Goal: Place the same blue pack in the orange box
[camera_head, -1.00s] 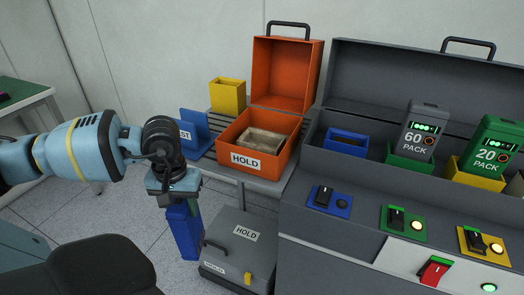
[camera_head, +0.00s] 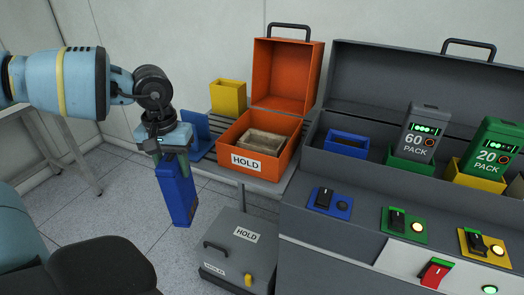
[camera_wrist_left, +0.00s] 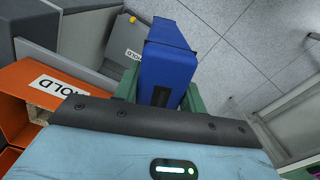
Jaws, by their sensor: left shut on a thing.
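My left gripper (camera_head: 172,154) is shut on the blue pack (camera_head: 177,195), which hangs below it, slightly tilted, to the left of the orange box. In the left wrist view the blue pack (camera_wrist_left: 168,60) sits between the gripper's green fingers. The orange box (camera_head: 276,158) stands open on a grey shelf, its lid up at the back and a HOLD label on its front. A tan-brown block or insert (camera_head: 264,142) lies inside it. The orange box also shows at the left of the left wrist view (camera_wrist_left: 28,84). My right gripper is not in view.
A yellow bin (camera_head: 228,96) and a blue holder (camera_head: 196,132) stand beside the orange box. A grey HOLD case (camera_head: 232,250) is on the floor below. On the right, a grey console holds an empty blue socket (camera_head: 347,143), a grey 60 pack (camera_head: 420,130) and a green 20 pack (camera_head: 494,145).

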